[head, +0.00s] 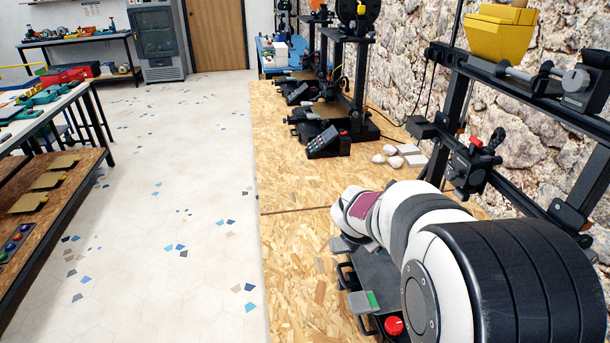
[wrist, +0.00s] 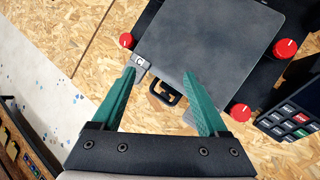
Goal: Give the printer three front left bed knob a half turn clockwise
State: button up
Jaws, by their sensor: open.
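In the wrist view a dark square print bed (wrist: 215,45) has a black front handle (wrist: 166,94). A red knob (wrist: 126,40) sits at the left end of the handle side, by a grey tag marked C (wrist: 140,61). My gripper (wrist: 160,74) is open and empty, its two green fingers apart. The left fingertip is below this knob in the picture, with a gap. A second red knob (wrist: 241,112) is at the right end of that side. In the head view my arm hides most of the bed and the gripper; one red knob (head: 394,325) shows.
Another red knob (wrist: 285,48) and a keypad panel (wrist: 296,118) are right of the bed in the wrist view. The near printer's black frame (head: 475,165) rises on the right. White lumps (head: 392,155) and a second printer (head: 345,90) stand farther along the chipboard bench (head: 290,180).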

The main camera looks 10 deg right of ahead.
jog(key=w+f+n, duration=0.2)
jog(key=w+f, duration=0.1)
jog(key=w, duration=0.2)
jog(key=w+d+f+n+t, duration=0.1)
jog(key=w+f+n, duration=0.2)
jog(key=w+f, duration=0.1)
jog(key=w+d+f+n+t, duration=0.1)
jog(key=w+f+n, duration=0.2)
jog(key=w, duration=0.3)
jog(key=shift+w+d+f, duration=0.1)
jog(key=shift+d+f, duration=0.1)
jog(key=shift+f, duration=0.35)
jog(key=shift+c, duration=0.3)
grip_shut()
jog(key=m+h, duration=0.1)
jog(key=m+g, duration=0.1)
jog(key=m, duration=0.1)
jog(key=shift+w+a+h, duration=0.2)
jog(key=shift+a+h, duration=0.15)
jog(key=shift+h, duration=0.05)
jog(key=shift+m+g+h, duration=0.6)
jog(key=shift+m+g, duration=0.2)
jog(key=shift+m, duration=0.4)
